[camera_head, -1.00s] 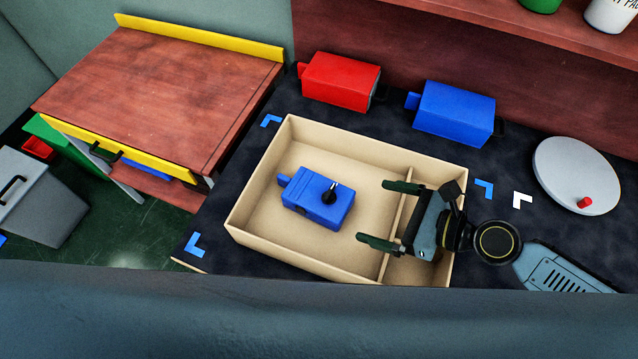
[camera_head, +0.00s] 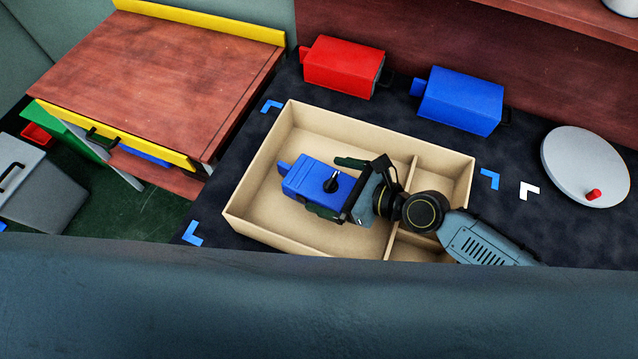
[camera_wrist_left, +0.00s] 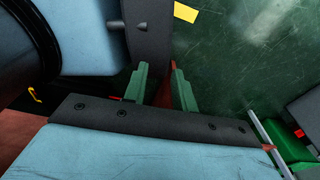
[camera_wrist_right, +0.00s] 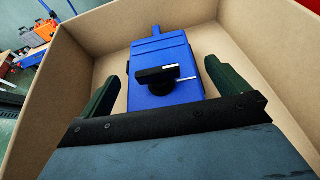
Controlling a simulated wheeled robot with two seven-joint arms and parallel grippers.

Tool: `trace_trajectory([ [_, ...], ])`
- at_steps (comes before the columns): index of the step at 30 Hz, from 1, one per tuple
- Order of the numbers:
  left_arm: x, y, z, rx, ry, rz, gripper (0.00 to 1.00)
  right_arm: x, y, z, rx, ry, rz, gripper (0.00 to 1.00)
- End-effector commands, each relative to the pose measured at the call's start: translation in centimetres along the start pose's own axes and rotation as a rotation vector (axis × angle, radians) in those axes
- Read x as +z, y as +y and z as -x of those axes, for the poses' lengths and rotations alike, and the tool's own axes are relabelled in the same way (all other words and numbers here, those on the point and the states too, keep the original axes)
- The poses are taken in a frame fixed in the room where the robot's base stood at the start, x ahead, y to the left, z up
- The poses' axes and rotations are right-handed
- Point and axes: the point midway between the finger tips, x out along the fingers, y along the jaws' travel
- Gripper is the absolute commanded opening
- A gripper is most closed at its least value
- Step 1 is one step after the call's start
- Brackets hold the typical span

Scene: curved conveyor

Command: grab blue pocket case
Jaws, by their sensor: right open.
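A blue case (camera_head: 318,185) with a black knob on top lies in the large compartment of the tan divided box (camera_head: 250,233). It also shows in the right wrist view (camera_wrist_right: 160,80). My right gripper (camera_head: 335,187) is open around the case's near end, with one finger on each side. In the right wrist view the gripper (camera_wrist_right: 165,85) shows gaps between its fingers and the case. A second blue case (camera_head: 460,100) stands behind the box. My left gripper (camera_wrist_left: 160,80) shows only in its wrist view, empty over the floor, its fingers a little apart.
A red case (camera_head: 343,67) stands at the back of the dark counter. A round white disc (camera_head: 586,166) with a red knob is at the right. A wooden-topped cabinet (camera_head: 165,75) stands at the left.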

Motion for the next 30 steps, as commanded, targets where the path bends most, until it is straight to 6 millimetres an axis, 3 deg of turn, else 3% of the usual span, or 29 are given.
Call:
trace_trajectory([
  [4,0.2,-0.2,-0.4,-0.003,-0.003,-0.002,0.27,-0.1,-0.1,-1.7,-0.001,0.0,-0.001,1.0],
  [12,0.8,-1.8,-0.3,-0.022,-0.012,-0.011,0.27,-0.1,-0.1,-2.0,-0.002,0.001,-0.001,1.0],
  [22,0.7,-1.5,-0.3,-0.019,-0.012,-0.009,0.27,-0.1,-0.1,-1.9,-0.002,0.001,-0.001,0.57],
  [30,0.4,-1.2,-0.2,-0.015,-0.008,-0.007,0.27,0.2,-0.1,-1.9,-0.002,-0.001,-0.001,0.55],
])
